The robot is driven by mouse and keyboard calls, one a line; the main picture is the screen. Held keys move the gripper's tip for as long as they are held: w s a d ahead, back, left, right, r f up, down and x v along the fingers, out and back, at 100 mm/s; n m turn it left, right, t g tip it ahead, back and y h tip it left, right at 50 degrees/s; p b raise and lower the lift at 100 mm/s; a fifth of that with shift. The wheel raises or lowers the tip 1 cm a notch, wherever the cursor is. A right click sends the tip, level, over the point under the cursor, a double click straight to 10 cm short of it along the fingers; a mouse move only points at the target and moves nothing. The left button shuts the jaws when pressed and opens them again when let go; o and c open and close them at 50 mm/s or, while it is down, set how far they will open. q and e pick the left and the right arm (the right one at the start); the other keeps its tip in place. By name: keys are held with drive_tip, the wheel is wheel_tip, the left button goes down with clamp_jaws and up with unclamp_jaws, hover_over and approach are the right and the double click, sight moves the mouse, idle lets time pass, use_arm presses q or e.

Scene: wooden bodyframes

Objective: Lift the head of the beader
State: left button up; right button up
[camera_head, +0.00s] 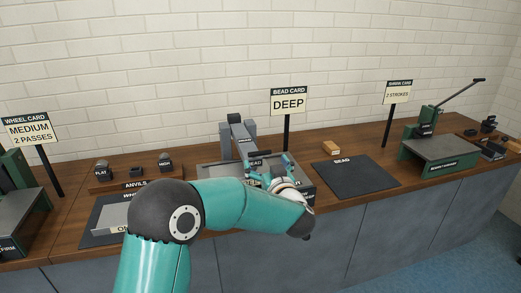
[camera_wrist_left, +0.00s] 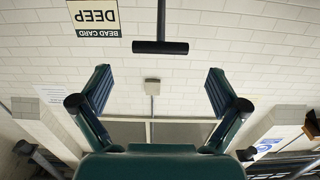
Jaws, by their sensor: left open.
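The beader (camera_head: 238,143) is a grey machine on the bench below the DEEP bead card (camera_head: 289,105). Its base is partly hidden behind my left arm. My left gripper (camera_head: 270,168) is open in front of the beader's head, with its teal fingers spread. In the left wrist view my left gripper (camera_wrist_left: 160,92) shows both fingers wide apart with nothing between them. A black T-shaped bar (camera_wrist_left: 160,47) on a thin stem stands ahead of the fingertips, centred between them and apart from both. My right gripper is not in view.
An anvil rack (camera_head: 135,180) is to the left. A green press with a long lever (camera_head: 440,146) stands at the far right.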

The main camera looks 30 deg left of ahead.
sight(260, 153)
use_arm(q)
drive_tip(key=shift+p+x, duration=0.5)
drive_tip(key=shift+x, duration=2.7)
